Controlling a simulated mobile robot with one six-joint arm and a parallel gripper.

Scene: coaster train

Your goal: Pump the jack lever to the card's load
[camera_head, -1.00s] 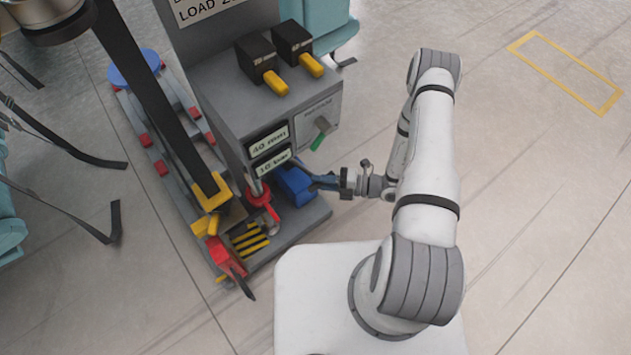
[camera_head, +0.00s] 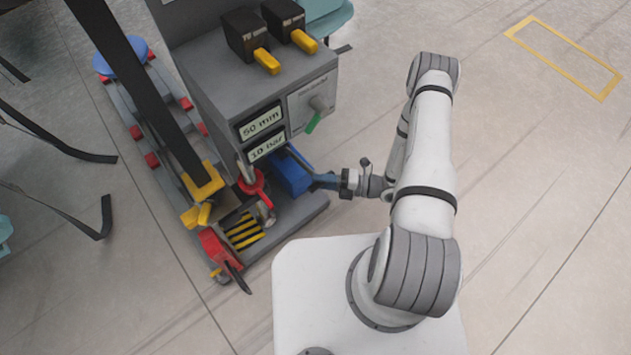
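The jack unit (camera_head: 215,100) is a grey cabinet on a low base. Its upper display (camera_head: 261,122) reads 50 mm and its lower display (camera_head: 267,146) reads 10 bar.
Two black-and-yellow switches (camera_head: 265,60) (camera_head: 302,40) stand on the cabinet top. A red wheel (camera_head: 253,187) and red pedal (camera_head: 220,248) are low at the left. Floor on the right is clear.

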